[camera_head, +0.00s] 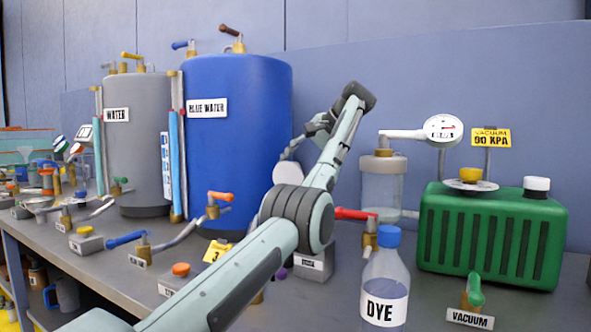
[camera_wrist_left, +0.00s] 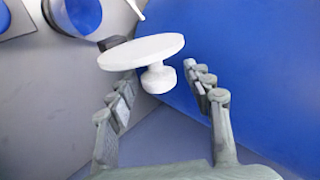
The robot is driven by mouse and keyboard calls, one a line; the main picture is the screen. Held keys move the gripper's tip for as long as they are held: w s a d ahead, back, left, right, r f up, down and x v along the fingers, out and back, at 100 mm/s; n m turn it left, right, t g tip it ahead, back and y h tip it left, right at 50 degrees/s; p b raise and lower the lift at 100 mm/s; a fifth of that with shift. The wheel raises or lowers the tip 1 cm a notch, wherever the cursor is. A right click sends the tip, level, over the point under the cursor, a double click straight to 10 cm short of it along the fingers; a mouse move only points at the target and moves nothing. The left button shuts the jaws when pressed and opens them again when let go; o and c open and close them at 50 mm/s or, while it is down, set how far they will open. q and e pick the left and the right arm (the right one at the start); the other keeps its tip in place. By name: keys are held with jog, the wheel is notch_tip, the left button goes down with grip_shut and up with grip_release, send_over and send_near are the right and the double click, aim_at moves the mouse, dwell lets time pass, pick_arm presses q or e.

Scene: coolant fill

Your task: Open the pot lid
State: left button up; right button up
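The white pot lid (camera_wrist_left: 140,52) is a flat disc with a round knob (camera_wrist_left: 158,79) on a short stem. In the left wrist view the knob faces me, between and slightly beyond my left gripper's fingertips (camera_wrist_left: 162,88). The fingers stand wide apart with clear gaps on both sides of the knob. In the head view my left gripper (camera_head: 318,126) points down and left, near the tilted pale edge of the lid (camera_head: 290,149). The pot is mostly hidden behind my arm, so I cannot tell how the lid sits on it. My right gripper is not in view.
The blue water tank (camera_head: 240,130) stands close behind the gripper, the grey water tank (camera_head: 135,160) farther left. A glass jar (camera_head: 382,190), a dye bottle (camera_head: 385,275) and a green vacuum unit (camera_head: 490,235) stand right.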

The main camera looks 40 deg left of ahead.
pick_arm(q)
jog(key=v, duration=0.7)
jog(key=shift+r, duration=0.25)
jog(key=shift+d+f, duration=0.1)
jog(key=shift+d, duration=0.05)
dwell(0.4)
